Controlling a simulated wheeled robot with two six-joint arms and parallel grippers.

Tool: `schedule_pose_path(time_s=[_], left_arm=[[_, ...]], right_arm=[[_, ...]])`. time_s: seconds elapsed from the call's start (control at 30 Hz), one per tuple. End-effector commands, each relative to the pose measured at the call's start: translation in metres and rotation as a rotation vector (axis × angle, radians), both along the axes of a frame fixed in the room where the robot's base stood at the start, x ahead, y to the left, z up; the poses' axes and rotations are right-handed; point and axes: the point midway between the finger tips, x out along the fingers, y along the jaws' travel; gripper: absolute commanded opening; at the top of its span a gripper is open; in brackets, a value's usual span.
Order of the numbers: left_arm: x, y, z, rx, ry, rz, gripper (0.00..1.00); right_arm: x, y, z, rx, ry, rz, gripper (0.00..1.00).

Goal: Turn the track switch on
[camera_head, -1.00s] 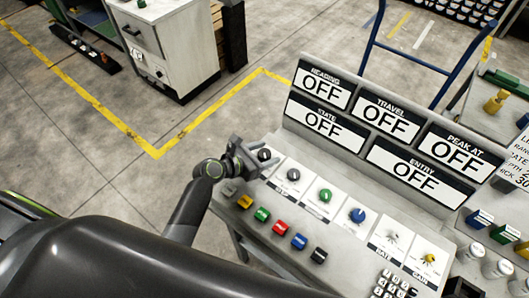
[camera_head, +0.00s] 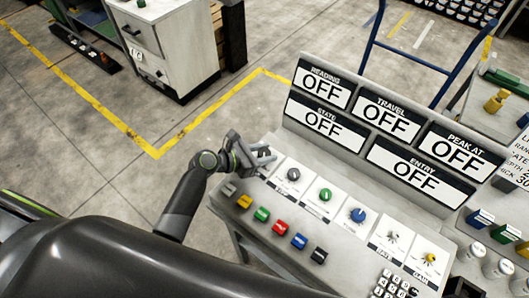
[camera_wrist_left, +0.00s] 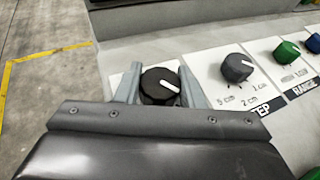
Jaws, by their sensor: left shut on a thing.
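A black knob with a white pointer line (camera_wrist_left: 160,87) is at the left end of the console's knob row. In the left wrist view it sits between the fingers of my left gripper (camera_wrist_left: 160,88), which is shut on it. The pointer slants down to the right in that view. Its label is hidden behind the gripper. In the head view my left gripper (camera_head: 264,160) covers the knob. The display panels, such as READING (camera_head: 323,88) and STATE (camera_head: 325,123), all show OFF. My right gripper is not in view.
To the right stand a grey knob (camera_head: 293,174), a green knob (camera_head: 325,195) and a blue knob (camera_head: 357,215). Several coloured buttons, such as a red one (camera_head: 279,228), line the console's front. A white cabinet (camera_head: 165,45) stands behind on the floor.

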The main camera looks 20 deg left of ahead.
Motion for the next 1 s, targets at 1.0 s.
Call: schedule_pose_path(time_s=[1.0], left_arm=[[0.002,0.000,-0.002,-0.001,-0.001,-0.950,0.12]], right_arm=[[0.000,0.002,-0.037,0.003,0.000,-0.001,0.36]])
